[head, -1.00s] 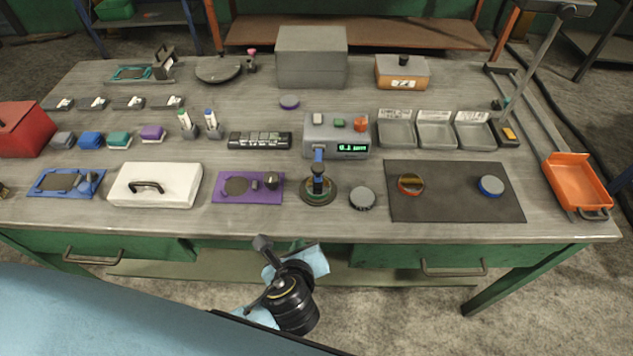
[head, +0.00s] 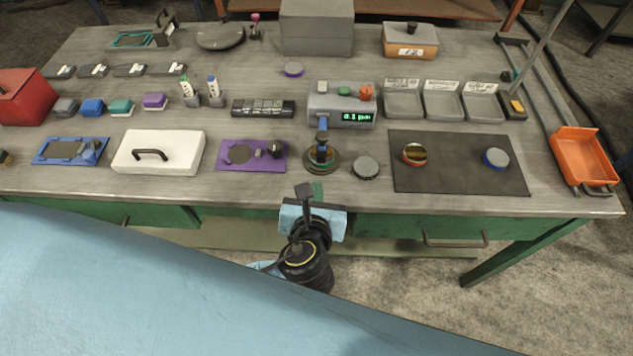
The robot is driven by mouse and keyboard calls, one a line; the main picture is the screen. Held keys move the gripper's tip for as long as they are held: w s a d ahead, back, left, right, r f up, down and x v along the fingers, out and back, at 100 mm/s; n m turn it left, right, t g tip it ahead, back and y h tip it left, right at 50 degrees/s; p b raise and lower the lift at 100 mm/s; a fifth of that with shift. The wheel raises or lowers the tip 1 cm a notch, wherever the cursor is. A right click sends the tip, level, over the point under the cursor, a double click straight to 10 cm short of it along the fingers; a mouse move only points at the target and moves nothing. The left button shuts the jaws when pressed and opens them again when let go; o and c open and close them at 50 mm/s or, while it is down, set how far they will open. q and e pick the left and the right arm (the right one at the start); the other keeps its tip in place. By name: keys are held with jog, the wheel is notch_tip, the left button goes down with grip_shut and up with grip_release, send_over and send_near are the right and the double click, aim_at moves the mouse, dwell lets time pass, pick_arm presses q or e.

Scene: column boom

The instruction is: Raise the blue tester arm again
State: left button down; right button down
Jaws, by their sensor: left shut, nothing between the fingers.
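The tester is a grey box (head: 341,103) with a lit green display, in the middle of the table. Its blue arm (head: 322,138) reaches from the box's front towards me, with its dark head down over a round dark base (head: 333,165). Whether the head touches what lies on the base is too small to tell. My left gripper (head: 304,190) is shut and empty at the table's front edge, just short of the round base and apart from the blue arm. My right gripper is not in view.
A grey puck (head: 366,167) lies right of the base. A purple plate (head: 236,165) is to its left. A dark mat (head: 450,180) carries a gold-topped disc (head: 415,154) and a blue-rimmed disc (head: 495,158). A white box (head: 185,155) stands further left.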

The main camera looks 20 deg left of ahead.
aim_at(321, 147)
pick_arm(q)
jog(key=b+x, duration=0.1)
jog(key=x, duration=0.6)
jog(key=shift+w+f, duration=0.2)
jog(key=shift+w, duration=0.1)
jog(key=shift+w+a+r, duration=0.1)
jog(key=shift+w+r, duration=0.75)
jog(key=shift+r, duration=0.15)
jog(key=shift+w+a+r+p, duration=0.1)
jog(key=shift+w+r+p, duration=0.2)
jog(key=shift+w+r, duration=0.2)
jog(key=shift+r, duration=0.1)
